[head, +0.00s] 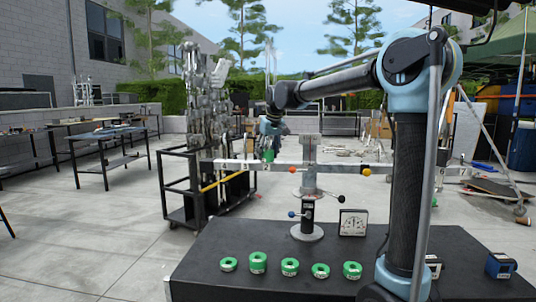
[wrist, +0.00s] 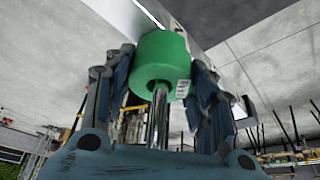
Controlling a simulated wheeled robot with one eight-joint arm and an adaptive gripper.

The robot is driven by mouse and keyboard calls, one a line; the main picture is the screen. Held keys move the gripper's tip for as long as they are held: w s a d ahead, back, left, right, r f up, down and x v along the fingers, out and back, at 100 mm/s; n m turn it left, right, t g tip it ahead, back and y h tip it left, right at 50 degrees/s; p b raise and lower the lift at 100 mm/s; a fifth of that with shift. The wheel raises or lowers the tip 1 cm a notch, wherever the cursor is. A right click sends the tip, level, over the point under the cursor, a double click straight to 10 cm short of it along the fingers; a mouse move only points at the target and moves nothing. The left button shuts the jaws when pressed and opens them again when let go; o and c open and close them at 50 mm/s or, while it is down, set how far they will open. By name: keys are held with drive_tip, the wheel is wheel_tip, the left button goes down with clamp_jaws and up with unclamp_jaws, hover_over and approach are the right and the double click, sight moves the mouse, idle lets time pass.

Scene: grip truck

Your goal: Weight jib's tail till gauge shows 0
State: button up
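The jib's pale horizontal beam (head: 330,167) crosses an upright post (head: 309,185) on the dark table. A square gauge (head: 353,222) stands right of the post base; its reading is too small to tell. My gripper (head: 268,146) points down over the left part of the beam. It is shut on a green weight (wrist: 160,58), with fingers at both sides. A shiny upright rod (wrist: 160,115) runs into the weight's hole in the wrist view. The weight is at or just above the beam; contact is unclear. Several green weights (head: 289,267) lie in a row along the table's front.
The dark table (head: 240,240) has bare room left of the post. A blue box (head: 500,265) sits at its right edge. A dark trolley (head: 190,190) with metal stands is behind on the left. Workbenches (head: 105,142) stand farther off on the concrete floor.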

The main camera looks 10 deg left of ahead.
drive_tip(key=o, duration=0.4)
drive_tip(key=v, duration=1.2)
drive_tip(key=shift+w, duration=0.1)
drive_tip(key=shift+d+f, duration=0.1)
drive_tip(key=shift+d, duration=0.05)
drive_tip(key=s+d+f+m, duration=0.1)
drive_tip(key=s+d+f, duration=0.35)
drive_tip(key=d, duration=0.35)
drive_tip(key=s+d+f+m+h, duration=0.1)
drive_tip(key=s+d+f, duration=0.35)
drive_tip(key=d, duration=0.25)
drive_tip(key=s+d+f+m, duration=0.1)
drive_tip(key=s+d+f, duration=0.2)
drive_tip(key=d+f, duration=0.35)
drive_tip(key=s+d+f+m, duration=0.1)
drive_tip(key=s+d+f, duration=0.3)
drive_tip(key=s+f, duration=0.3)
drive_tip(key=s+d+f+m+g+h, duration=0.1)
drive_tip(key=s+d+f, duration=0.4)
drive_tip(key=s+f, duration=0.2)
drive_tip(key=s+d+f+m, duration=0.2)
drive_tip(key=s+d+f, duration=0.3)
drive_tip(key=f, duration=0.3)
drive_tip(key=shift+s+f+h, duration=0.15)
drive_tip(key=shift+s+f, duration=0.05)
drive_tip(key=shift+s, duration=0.25)
drive_tip(key=shift+s+f+h, duration=0.15)
drive_tip(key=shift+s, duration=0.3)
